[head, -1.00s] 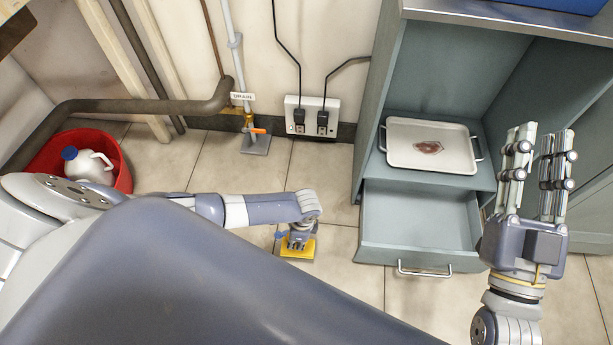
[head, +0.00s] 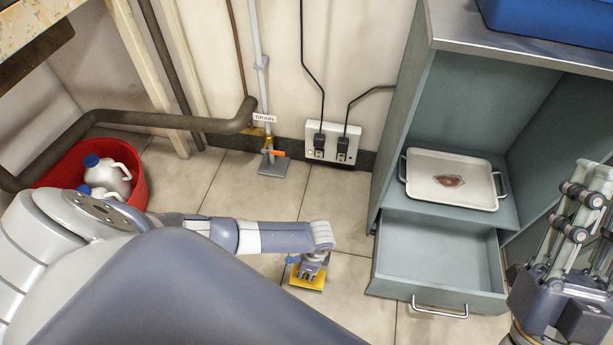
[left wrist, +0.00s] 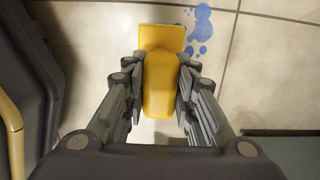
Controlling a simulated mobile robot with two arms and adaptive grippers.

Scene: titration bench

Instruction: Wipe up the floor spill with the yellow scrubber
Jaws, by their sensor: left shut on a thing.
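The yellow scrubber (head: 307,279) is down at the tiled floor, its pad flat or nearly so; I cannot tell whether it touches. My left gripper (head: 314,264) is shut on its handle. In the left wrist view, the scrubber (left wrist: 160,85) lies between the fingers of my left gripper (left wrist: 160,95), with the pad at the far end. The spill, several blue blots (left wrist: 200,28), lies on the floor just right of the pad. A bit of the spill (head: 291,259) shows left of my gripper in the head view. My right gripper (head: 590,210) is open and empty, partly cut off at the right edge.
A grey-green cabinet (head: 408,130) stands right, its drawer (head: 440,252) pulled out and empty. A white tray (head: 430,190) sits on its shelf. A red tub (head: 138,190) with white jugs (head: 108,176) stands left. A drain valve (head: 272,165) and wall sockets (head: 333,143) line the wall.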

